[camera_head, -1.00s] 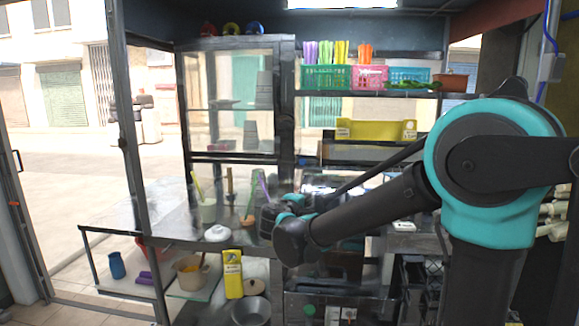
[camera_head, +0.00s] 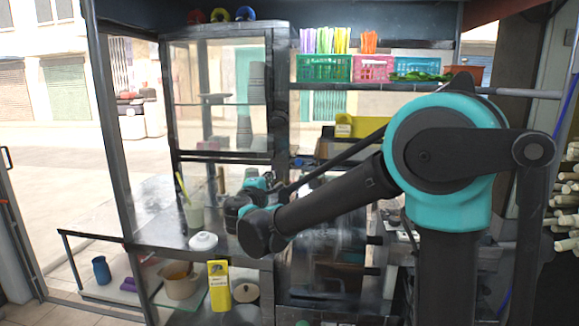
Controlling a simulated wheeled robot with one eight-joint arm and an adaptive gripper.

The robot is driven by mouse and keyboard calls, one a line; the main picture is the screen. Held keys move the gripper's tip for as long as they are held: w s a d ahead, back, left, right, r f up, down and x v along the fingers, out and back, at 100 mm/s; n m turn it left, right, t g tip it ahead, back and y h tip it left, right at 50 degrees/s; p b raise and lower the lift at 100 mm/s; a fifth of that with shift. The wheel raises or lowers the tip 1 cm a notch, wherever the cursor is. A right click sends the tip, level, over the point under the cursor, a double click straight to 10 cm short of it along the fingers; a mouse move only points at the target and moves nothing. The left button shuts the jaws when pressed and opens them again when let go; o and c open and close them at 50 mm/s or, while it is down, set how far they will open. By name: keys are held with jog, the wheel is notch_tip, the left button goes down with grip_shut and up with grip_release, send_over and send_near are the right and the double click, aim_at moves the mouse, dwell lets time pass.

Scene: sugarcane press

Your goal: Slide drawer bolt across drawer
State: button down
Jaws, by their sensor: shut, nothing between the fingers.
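My gripper (camera_head: 238,206) is at the end of my dark and teal arm, left of the picture's middle, in front of the counter and glass cabinet. It is small and partly hidden by my wrist, and looks shut with nothing visible in it. A dark metal machine, apparently the press (camera_head: 345,240), stands behind and below my forearm. My arm covers part of it. I cannot make out the drawer or its bolt; that part of the unit is dark and partly covered. I see no contact between my gripper and anything.
A glass cabinet (camera_head: 217,95) stands at the back left. A yellow box (camera_head: 218,287) and a pot (camera_head: 181,284) are below. Sugarcane stalks (camera_head: 566,195) are at the right.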

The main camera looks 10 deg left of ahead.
jog(key=w, duration=0.3)
jog(key=w+d, duration=0.1)
jog(key=w, duration=0.6)
jog(key=shift+w+d+r, duration=0.15)
jog(key=shift+d+r, duration=0.1)
jog(key=shift+d, duration=0.1)
jog(key=shift+d+r, duration=0.2)
jog(key=shift+d, duration=1.55)
jog(key=shift+d, duration=0.1)
jog(key=d, duration=0.4)
jog(key=shift+a, duration=0.1)
